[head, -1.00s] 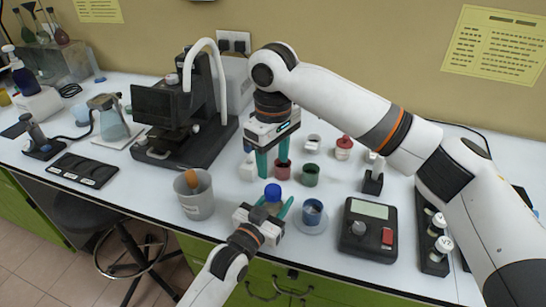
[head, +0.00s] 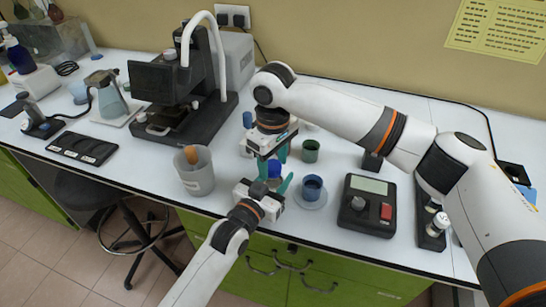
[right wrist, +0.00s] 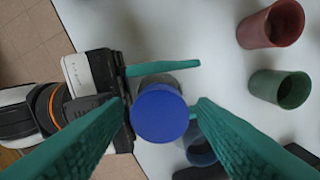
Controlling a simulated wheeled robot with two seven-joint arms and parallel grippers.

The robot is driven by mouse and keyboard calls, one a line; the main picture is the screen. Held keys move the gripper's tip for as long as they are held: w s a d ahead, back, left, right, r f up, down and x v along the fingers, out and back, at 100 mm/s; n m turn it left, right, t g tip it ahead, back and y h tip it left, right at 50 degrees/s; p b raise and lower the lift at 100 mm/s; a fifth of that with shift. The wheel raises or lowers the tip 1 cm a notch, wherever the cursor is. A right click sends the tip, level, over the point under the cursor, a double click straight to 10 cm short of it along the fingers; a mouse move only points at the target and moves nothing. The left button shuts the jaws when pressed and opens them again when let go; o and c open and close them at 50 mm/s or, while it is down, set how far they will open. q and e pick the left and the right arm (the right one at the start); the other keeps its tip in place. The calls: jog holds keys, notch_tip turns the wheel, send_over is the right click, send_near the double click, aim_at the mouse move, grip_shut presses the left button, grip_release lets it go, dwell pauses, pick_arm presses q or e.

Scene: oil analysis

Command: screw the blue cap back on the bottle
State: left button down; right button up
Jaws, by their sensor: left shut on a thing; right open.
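The bottle (head: 273,184) is mostly hidden between the fingers of my left gripper (head: 275,188), which is shut on it near the table's front edge. The blue cap (head: 274,169) is on top of the bottle; whether it is threaded on cannot be told. In the right wrist view the round cap top (right wrist: 160,113) lies between the fingertips of my right gripper (right wrist: 164,102). That gripper is open, pointing down above the cap, with space visible at both sides. My left gripper's teal fingers also show in the right wrist view (right wrist: 163,68).
A blue cup (head: 312,186) on a saucer stands close to the right of the bottle. A green cup (right wrist: 280,89) and a red cup (right wrist: 271,24) stand nearby. A grey beaker (head: 197,178) is to the left, a black scale-like device (head: 368,207) to the right.

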jog(key=c, duration=1)
jog(key=o, duration=1.2)
notch_tip(320, 180, up, 12)
pick_arm(q)
jog(key=c, duration=0.7)
grip_release()
